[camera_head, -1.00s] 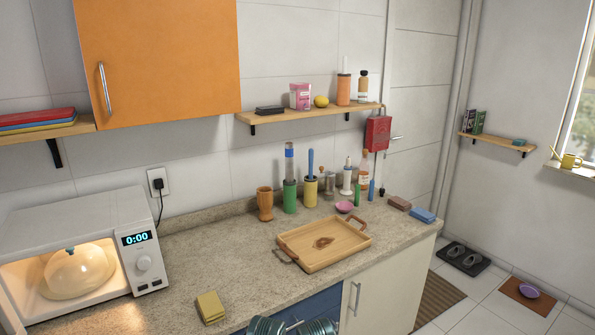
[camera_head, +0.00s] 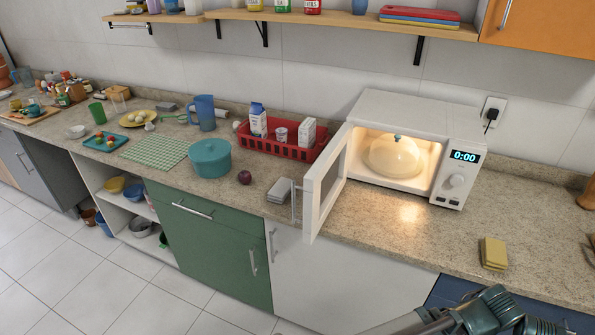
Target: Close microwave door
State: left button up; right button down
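The white microwave (camera_head: 415,145) stands on the countertop right of centre, lit inside, its display reading 0:00. Its door (camera_head: 326,187) is hinged on the left and stands wide open, swung out toward the counter's front edge. A handle (camera_head: 295,203) shows on the door's outer face. A domed cover with a teal knob (camera_head: 394,157) is inside the microwave. Part of my own arm shows at the bottom right, below the counter edge and apart from the door. Neither gripper's fingers can be seen.
Left of the door are grey folded cloths (camera_head: 281,191), a plum (camera_head: 244,178), a teal pot (camera_head: 210,159) and a red rack (camera_head: 283,143). A yellow sponge (camera_head: 493,253) lies on the right. The counter in front of the microwave is clear. A shelf (camera_head: 350,22) runs above.

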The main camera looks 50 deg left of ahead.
aim_at(324, 181)
jog(key=k+j+u, duration=0.1)
jog(key=j, duration=0.3)
jog(key=k+j+u, duration=0.1)
jog(key=j, duration=0.3)
jog(key=k+j+u, duration=0.1)
jog(key=k+j, duration=0.15)
jog(key=j, duration=0.2)
jog(key=k+j, duration=0.1)
jog(key=j, duration=0.35)
jog(key=k+j+u, duration=0.15)
jog(key=j, duration=0.25)
